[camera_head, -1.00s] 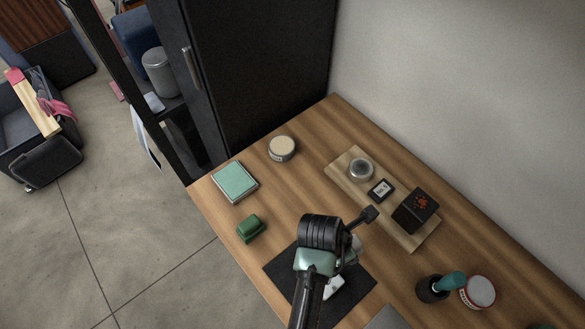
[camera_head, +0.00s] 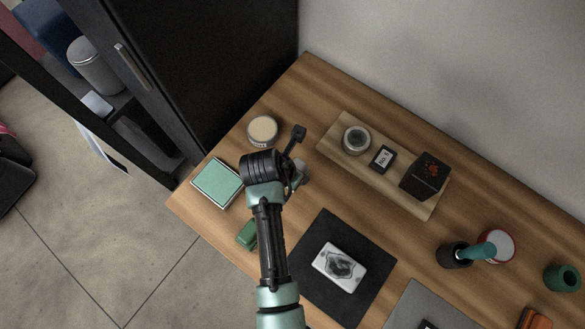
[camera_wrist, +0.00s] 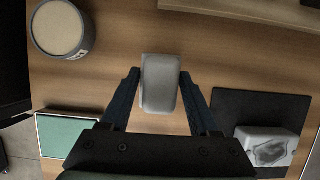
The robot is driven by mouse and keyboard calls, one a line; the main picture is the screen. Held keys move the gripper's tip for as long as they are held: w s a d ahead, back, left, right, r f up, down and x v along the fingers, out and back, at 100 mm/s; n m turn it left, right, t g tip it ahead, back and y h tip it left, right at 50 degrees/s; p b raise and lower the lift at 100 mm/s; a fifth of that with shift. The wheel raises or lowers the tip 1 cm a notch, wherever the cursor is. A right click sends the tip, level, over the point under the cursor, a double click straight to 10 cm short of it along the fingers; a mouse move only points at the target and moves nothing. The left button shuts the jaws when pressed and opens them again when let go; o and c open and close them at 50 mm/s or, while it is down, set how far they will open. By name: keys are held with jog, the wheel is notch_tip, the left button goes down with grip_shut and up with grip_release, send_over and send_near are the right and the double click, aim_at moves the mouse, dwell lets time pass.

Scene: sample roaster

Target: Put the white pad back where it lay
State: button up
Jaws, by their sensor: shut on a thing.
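My gripper (camera_wrist: 160,92) is shut on the white pad (camera_wrist: 160,82), a small pale block with rounded corners. In the wrist view the pad sits between the two fingertips over bare wood. In the head view my gripper (camera_head: 299,180) is over the table between the round tin and the dark mat, and my own wrist hides most of the pad. I cannot tell whether the pad touches the table.
A dark mat (camera_head: 325,299) bears a white box with a grey picture (camera_head: 340,267). A green-topped box (camera_head: 217,183), a green block (camera_head: 247,234) and a round tin (camera_head: 262,130) stand left. A wooden board (camera_head: 335,142) with several items lies behind.

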jog(key=shift+w+f+b, duration=0.1)
jog(key=shift+f+b, duration=0.25)
jog(key=shift+f, duration=1.8)
jog(key=shift+f, duration=0.2)
jog(key=o, duration=1.3)
jog(key=shift+r, duration=0.15)
